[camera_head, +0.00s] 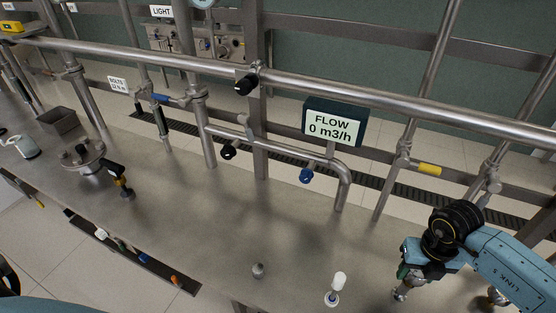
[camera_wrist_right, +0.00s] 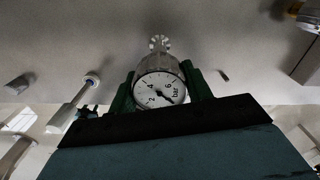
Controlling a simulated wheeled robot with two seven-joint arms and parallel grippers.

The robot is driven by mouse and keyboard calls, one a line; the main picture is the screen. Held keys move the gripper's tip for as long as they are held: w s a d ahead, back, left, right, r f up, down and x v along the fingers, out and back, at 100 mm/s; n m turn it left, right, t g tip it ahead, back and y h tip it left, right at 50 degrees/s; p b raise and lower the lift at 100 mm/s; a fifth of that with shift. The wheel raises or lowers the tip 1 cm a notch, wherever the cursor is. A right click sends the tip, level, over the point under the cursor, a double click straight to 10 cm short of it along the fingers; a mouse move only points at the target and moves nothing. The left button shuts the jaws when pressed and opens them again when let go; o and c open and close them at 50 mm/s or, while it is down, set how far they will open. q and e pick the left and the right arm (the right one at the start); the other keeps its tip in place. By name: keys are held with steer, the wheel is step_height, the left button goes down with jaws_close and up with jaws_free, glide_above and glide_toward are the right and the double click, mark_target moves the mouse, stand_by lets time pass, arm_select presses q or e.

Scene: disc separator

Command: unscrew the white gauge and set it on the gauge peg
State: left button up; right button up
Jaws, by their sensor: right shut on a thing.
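The white gauge (camera_wrist_right: 160,91) has a round dial marked in bar and a metal body. In the right wrist view it sits between the dark green fingers of my right gripper (camera_wrist_right: 162,88), which is shut on it. A metal fitting (camera_wrist_right: 159,43) shows just beyond the gauge; I cannot tell whether the two are still joined. In the head view my right gripper (camera_head: 404,272) is low over the table at the right and hides the gauge's dial. My left gripper is not in view.
A small grey stub (camera_head: 258,270) stands on the steel table (camera_head: 200,230). A flow display (camera_head: 334,122) and pipes with a blue valve handle (camera_head: 306,175) run behind. A flanged fitting (camera_head: 82,158) is at the left. The middle of the table is mostly clear.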

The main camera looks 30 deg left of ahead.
steer(key=shift+w+f+n+b, duration=0.1)
steer(key=shift+n+b, duration=0.5)
steer(key=shift+n, duration=0.8)
steer(key=n+b, duration=0.1)
steer(key=n, duration=0.1)
steer(key=shift+n+b, duration=0.3)
steer(key=shift+b, duration=0.1)
steer(key=shift+n, duration=0.4)
steer(key=shift+d+f+n+b, duration=0.1)
steer(key=shift+n+b, duration=0.85)
steer(key=shift+n, duration=0.45)
